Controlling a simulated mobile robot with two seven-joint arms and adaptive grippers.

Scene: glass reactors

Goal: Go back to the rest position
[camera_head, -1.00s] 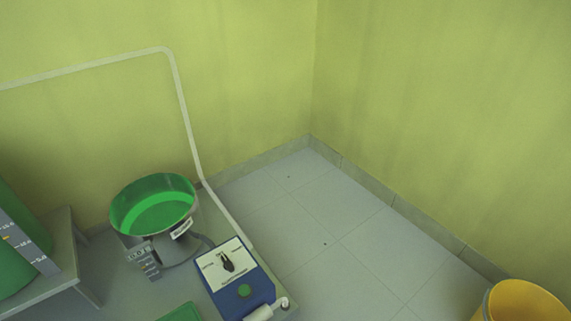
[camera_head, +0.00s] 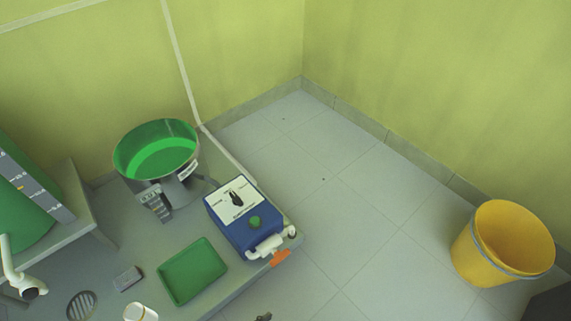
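Neither of my grippers can be made out in the head view. A small dark shape (camera_head: 263,317) shows at the bottom edge, but too little of it is visible to tell what it is. The grey bench (camera_head: 225,290) fills the lower left. On it stand a round metal bowl (camera_head: 158,150) with a green inside and a blue control box (camera_head: 238,215) with a black knob and a green button. A green tray (camera_head: 193,271) lies in front of them.
A yellow bucket (camera_head: 503,243) stands on the tiled floor at the right. A dark object (camera_head: 550,304) is cut off at the lower right corner. A small grey block (camera_head: 127,278) and a white container (camera_head: 140,313) are on the bench. The floor between bench and bucket is clear.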

